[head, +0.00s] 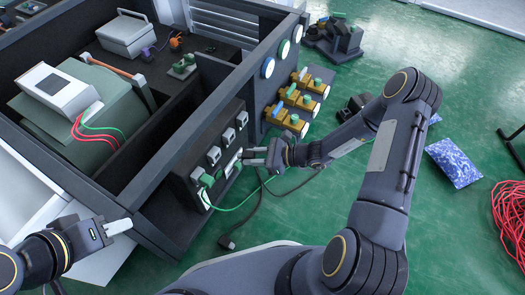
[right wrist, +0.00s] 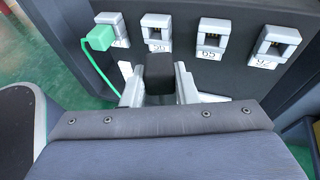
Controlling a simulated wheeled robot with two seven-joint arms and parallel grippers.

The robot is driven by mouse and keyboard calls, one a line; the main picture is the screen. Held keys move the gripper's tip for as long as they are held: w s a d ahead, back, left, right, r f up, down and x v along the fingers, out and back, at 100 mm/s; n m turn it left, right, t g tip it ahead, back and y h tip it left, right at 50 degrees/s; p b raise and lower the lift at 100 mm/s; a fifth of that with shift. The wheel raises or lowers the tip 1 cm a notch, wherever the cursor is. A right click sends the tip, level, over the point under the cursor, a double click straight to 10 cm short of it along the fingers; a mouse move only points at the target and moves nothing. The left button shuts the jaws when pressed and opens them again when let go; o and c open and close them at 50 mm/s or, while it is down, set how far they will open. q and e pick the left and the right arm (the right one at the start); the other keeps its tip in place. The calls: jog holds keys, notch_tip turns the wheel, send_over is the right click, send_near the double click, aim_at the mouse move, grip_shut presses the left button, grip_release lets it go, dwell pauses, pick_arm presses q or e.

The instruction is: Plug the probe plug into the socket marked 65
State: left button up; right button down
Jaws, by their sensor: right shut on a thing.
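The black probe plug (right wrist: 160,72) is held between the fingers of my right gripper (right wrist: 160,88). In the right wrist view it appears just below the second socket (right wrist: 157,40) from the left, apart or touching I cannot tell. The socket marked 65 (right wrist: 211,38) seems to be the third from the left; it looks empty, its label (right wrist: 208,54) small. In the head view my right gripper (head: 245,157) is at the front of the dark socket panel (head: 185,165), hiding most of the plug. My left gripper (head: 118,227) is away at lower left; its jaw gap is unclear.
A green plug (right wrist: 100,37) with a green cable sits in the leftmost socket. A fourth socket (right wrist: 274,45) is at the right. A black cable (head: 262,185) hangs below my right gripper towards the floor. Yellow valve parts (head: 300,100) are mounted farther right.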

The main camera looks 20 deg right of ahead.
jog(key=w+d+f+m+t+h, duration=0.2)
jog(key=d+m+t, duration=0.2)
jog(key=t, duration=0.1)
jog(key=r+b+x, duration=0.1)
jog(key=x, duration=0.5)
jog(key=shift+b, duration=0.35)
jog(key=shift+r+x, duration=0.1)
jog(key=shift+x, duration=0.55)
jog(key=shift+r+x, duration=0.15)
jog(key=shift+x, duration=0.5)
jog(key=c, duration=1.1)
grip_release()
jog(key=shift+w+a, duration=0.1)
jog(key=shift+o, duration=0.2)
